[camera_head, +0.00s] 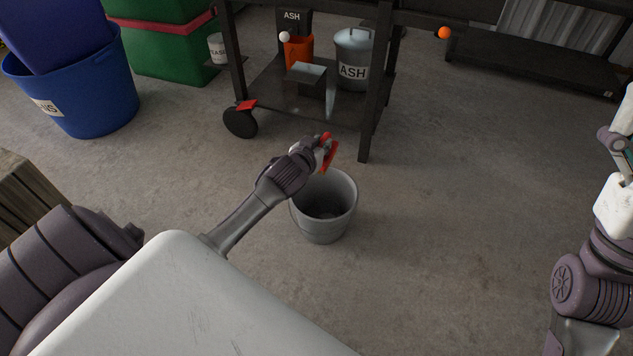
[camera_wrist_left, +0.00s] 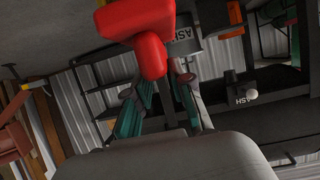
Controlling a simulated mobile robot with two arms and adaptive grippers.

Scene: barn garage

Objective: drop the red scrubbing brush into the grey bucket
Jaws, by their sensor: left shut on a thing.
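The grey bucket (camera_head: 325,222) stands upright on the concrete floor near the middle of the head view. My left gripper (camera_head: 322,150) is shut on the red scrubbing brush (camera_head: 330,156), over the far rim of the bucket as the head view shows it. The brush's height above the rim is hard to tell. In the left wrist view the red brush (camera_wrist_left: 140,30) sits at the ends of the fingers (camera_wrist_left: 160,95). The bucket does not show clearly in that view. My right arm is at the right edge of the head view, and its gripper cannot be made out.
A dark wheeled cart (camera_head: 310,100) stands behind the bucket, holding an ash can (camera_head: 354,50) and an orange container (camera_head: 299,50). A blue tub (camera_head: 95,95) and green bins (camera_head: 165,45) are at the back left. The floor right of the bucket is clear.

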